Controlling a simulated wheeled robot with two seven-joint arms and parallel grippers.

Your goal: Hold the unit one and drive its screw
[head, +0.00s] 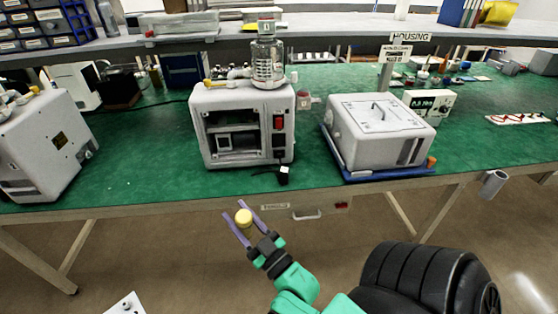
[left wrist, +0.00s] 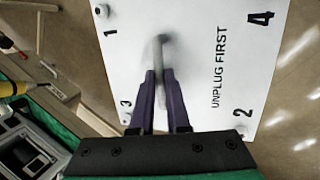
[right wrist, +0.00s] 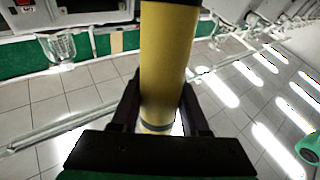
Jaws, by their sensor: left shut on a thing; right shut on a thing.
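My right gripper (head: 240,212) is shut on a yellow cylinder (head: 243,217), in front of the bench edge. My left gripper (left wrist: 159,76) is shut on the grey handle (left wrist: 160,50) of a white panel (left wrist: 195,60). The panel reads UNPLUG FIRST, with numbered corners and knobs at some corners. Part of the panel (head: 125,305) shows low in the head view. An open-fronted pump unit (head: 200,110) stands mid-bench.
A white housing (head: 380,125) sits on a blue tray (head: 385,174) at the right. Another pale unit (head: 40,150) stands at the left. The green bench mat (head: 140,150) is clear between the left and middle units. A cup (head: 493,183) hangs at the front edge.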

